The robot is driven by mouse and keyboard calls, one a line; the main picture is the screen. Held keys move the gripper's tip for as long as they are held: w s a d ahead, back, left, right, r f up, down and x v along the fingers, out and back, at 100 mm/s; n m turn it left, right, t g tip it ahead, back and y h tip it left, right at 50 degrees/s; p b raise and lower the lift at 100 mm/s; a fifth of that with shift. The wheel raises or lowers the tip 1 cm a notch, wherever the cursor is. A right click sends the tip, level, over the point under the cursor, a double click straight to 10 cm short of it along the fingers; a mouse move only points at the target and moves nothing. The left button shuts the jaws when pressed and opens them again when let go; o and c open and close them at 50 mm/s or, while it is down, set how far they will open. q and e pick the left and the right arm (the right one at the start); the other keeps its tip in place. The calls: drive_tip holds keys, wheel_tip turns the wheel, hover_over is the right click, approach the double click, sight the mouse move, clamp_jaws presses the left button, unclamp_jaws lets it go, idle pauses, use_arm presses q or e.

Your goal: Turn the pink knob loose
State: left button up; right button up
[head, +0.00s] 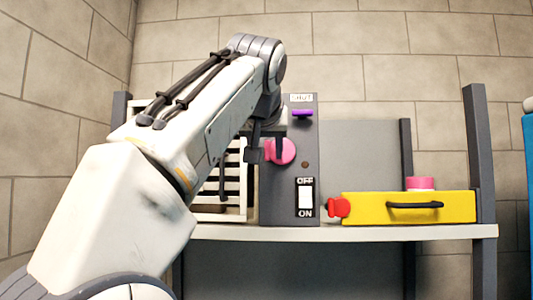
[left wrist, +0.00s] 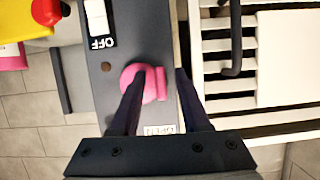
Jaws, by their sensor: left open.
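The pink knob (head: 282,151) sits on the front of a dark grey upright panel (head: 290,200). In the left wrist view the knob (left wrist: 155,86) shows a round part and a raised bar. My left gripper (head: 265,150) is open at the panel. In the left wrist view its two fingers (left wrist: 161,72) straddle the knob's bar, one finger overlapping the round part and the other beyond the bar with a gap. Whether either finger touches the knob cannot be told. My right gripper is not in view.
A purple handle (head: 302,113) is above the knob, and a white OFF/ON switch (head: 305,197) below. A white slatted grille (head: 217,208) is left of the panel.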

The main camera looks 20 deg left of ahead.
use_arm(q)
drive_tip(key=v, duration=0.9)
drive_tip(key=shift+s, duration=0.25)
drive_tip(key=shift+d+r, duration=0.1)
drive_tip(key=d+f+m+g+h+b, duration=0.25)
drive_tip(key=d+f+b, duration=0.2)
drive_tip(key=f, duration=0.85)
drive_tip(key=d+f+m+g+h+b, duration=0.1)
drive_tip(key=d+f+m+g+b, duration=0.15)
drive_tip(key=d+f, duration=0.75)
drive_tip(key=d+f+m+g+h+b, duration=0.1)
drive_tip(key=f+m+b, duration=0.25)
drive_tip(key=f, duration=1.35)
drive_tip(key=s+f+g+b, duration=0.2)
drive_tip(key=s+f, duration=0.4)
drive_tip(key=f, duration=0.6)
drive_tip(key=s+a+f+m+g+b, duration=0.1)
drive_tip(key=s+f+g+b, duration=0.1)
drive_tip(key=s+f, duration=0.5)
drive_tip(key=s+a+f+g+b, duration=0.1)
drive_tip(key=s+f+g+b, duration=0.2)
drive_tip(key=s+f, duration=0.4)
wheel_tip(320, 180, down, 10)
drive_tip(key=shift+a+r+m+b, duration=0.25)
drive_tip(key=shift+m+b, duration=0.1)
drive_tip(key=shift+b, duration=0.4)
